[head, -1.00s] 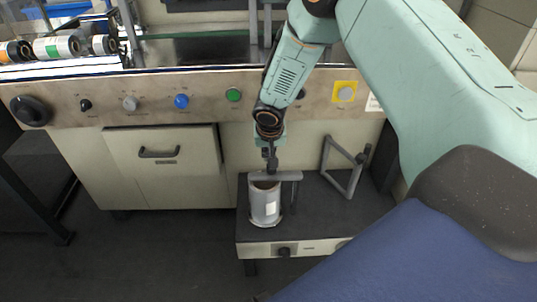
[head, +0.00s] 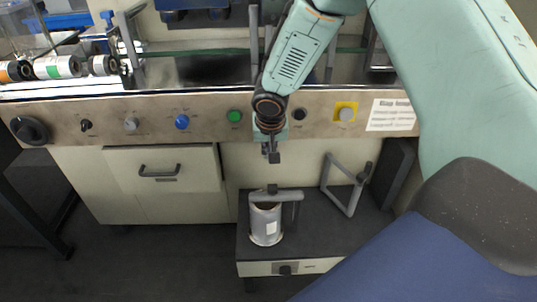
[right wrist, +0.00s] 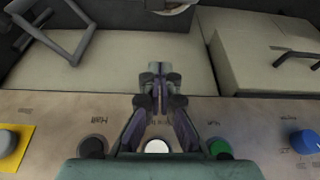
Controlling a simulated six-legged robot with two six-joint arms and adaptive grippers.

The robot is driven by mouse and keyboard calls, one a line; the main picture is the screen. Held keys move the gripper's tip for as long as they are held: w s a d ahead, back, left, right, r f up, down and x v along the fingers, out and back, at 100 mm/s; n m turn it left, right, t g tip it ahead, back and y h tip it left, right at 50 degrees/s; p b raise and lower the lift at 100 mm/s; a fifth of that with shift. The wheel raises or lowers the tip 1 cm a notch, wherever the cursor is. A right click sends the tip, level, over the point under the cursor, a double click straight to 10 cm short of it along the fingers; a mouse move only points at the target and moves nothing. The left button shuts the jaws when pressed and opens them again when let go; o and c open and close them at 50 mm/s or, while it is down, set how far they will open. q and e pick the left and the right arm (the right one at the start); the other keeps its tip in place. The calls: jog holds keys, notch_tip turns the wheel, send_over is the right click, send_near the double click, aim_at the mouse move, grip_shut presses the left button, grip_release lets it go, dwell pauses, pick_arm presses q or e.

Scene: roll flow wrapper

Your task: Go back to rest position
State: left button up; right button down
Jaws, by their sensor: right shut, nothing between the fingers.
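My right gripper (head: 271,155) hangs from the green arm in front of the machine's control panel in the head view. It is shut and empty, above the grey handle (head: 280,196) and apart from it. In the right wrist view its fingers (right wrist: 160,88) are together in the middle of the picture. My left gripper is not in view.
The control panel (head: 210,118) has a black dial, a blue knob (head: 182,122), a green button (head: 234,116) and a yellow-framed button (head: 346,112). A drawer (head: 165,171) is at left. Several film rolls (head: 58,68) lie at upper left.

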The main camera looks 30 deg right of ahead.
jog(key=shift+s+r, duration=0.2)
jog(key=shift+r, duration=0.2)
jog(key=s+a+f+n+t+y+p, duration=0.1)
jog(key=s+a+f+n+y, duration=0.1)
jog(key=s+a+f+n, duration=0.3)
jog(key=s+a+y, duration=0.2)
jog(key=s+a, duration=0.1)
jog(key=a, duration=0.4)
jog(key=s+f+g+h+p, duration=0.1)
jog(key=s+f+g, duration=0.1)
jog(key=s, duration=1.1)
jog(key=s+f+g+h+p, duration=0.1)
jog(key=s+f, duration=0.3)
jog(key=s, duration=1)
jog(key=shift+d+f+n+g+p, duration=0.2)
jog(key=shift+f+n+g+p, duration=0.15)
jog(key=shift+g+p, duration=0.35)
jog(key=shift+s+d, duration=0.1)
jog(key=shift+s, duration=0.1)
